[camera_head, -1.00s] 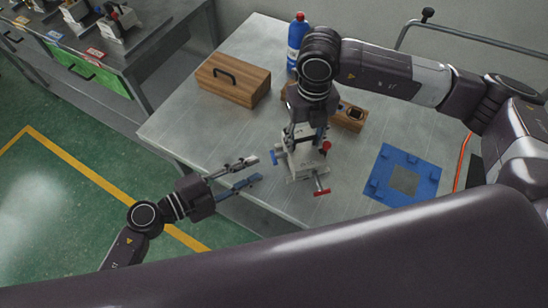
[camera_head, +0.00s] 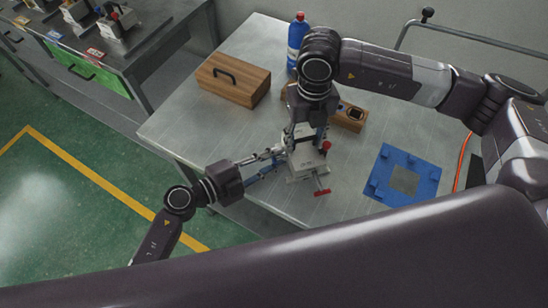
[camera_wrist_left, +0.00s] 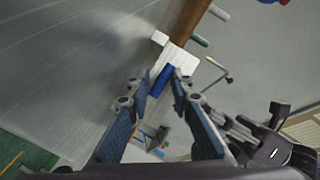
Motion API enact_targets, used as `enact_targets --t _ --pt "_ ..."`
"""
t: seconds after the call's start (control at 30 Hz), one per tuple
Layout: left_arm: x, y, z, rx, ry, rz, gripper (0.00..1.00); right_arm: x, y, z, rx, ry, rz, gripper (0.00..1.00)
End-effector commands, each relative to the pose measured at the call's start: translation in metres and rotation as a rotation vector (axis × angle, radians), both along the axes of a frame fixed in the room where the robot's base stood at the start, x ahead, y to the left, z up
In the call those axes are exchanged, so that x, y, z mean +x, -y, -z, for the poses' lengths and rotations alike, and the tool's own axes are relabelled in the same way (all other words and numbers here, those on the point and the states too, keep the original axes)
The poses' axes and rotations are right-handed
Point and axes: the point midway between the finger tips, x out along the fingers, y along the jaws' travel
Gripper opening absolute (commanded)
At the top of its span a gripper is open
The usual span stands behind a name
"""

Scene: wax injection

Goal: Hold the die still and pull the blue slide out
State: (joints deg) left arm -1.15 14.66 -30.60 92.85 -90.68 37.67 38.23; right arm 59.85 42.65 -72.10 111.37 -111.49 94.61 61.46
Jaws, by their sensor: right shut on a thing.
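The die (camera_head: 307,170) is a pale block standing on the table; its white body (camera_wrist_left: 181,58) also shows in the left wrist view. My right gripper (camera_head: 305,138) comes down from above and is shut on the die's upper part. The blue slide (camera_wrist_left: 161,80) sticks out of the die toward my left gripper. My left gripper (camera_head: 278,160) has reached the die's left side. In the left wrist view its fingers (camera_wrist_left: 160,76) are apart, one on each side of the slide's end. Whether they touch it I cannot tell. In the head view the fingers largely hide the slide.
A red-handled screw (camera_head: 322,192) and a red knob (camera_head: 326,146) stick out of the die. A blue square frame (camera_head: 405,174) lies to the right. A wooden box (camera_head: 234,80), a blue bottle (camera_head: 297,42) and a wooden block (camera_head: 351,117) stand behind. The table's front left is clear.

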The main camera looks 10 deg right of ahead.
Motion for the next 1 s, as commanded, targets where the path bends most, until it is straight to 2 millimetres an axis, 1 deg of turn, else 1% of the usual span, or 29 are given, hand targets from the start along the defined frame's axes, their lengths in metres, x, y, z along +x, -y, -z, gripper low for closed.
enact_targets --t 0.03,0.07,0.37,0.47,0.6,0.87,0.9,0.97,1.0 --pt "-0.001 0.000 0.001 0.000 -0.004 0.000 0.03 0.000 0.000 0.000 0.000 0.000 0.000 0.00" --pt "-0.001 0.000 0.001 0.000 -0.004 0.000 0.00 0.000 0.000 0.000 0.000 0.000 0.000 0.00" --pt "-0.001 -0.001 0.002 0.001 -0.007 0.001 0.00 0.000 0.000 0.000 0.000 0.000 0.000 0.00" --pt "-0.002 -0.009 0.003 0.003 -0.007 0.001 0.00 0.000 0.000 0.000 -0.001 0.000 0.000 0.00" --pt "-0.003 -0.026 0.004 0.005 -0.010 0.001 0.00 0.000 0.001 0.000 -0.001 0.000 0.000 0.00" --pt "-0.003 -0.028 0.003 0.002 -0.010 -0.001 0.00 0.000 0.002 0.000 -0.005 0.000 0.002 0.00" --pt "-0.003 -0.028 0.004 0.002 -0.010 -0.002 0.21 0.001 0.002 0.000 -0.005 0.000 0.002 0.00" --pt "-0.003 -0.028 0.004 0.002 -0.010 -0.002 0.28 0.001 0.002 0.000 -0.006 0.001 0.003 0.00" --pt "-0.002 -0.028 0.003 0.002 -0.009 -0.002 0.28 0.001 0.003 0.000 -0.006 0.001 0.003 0.00"
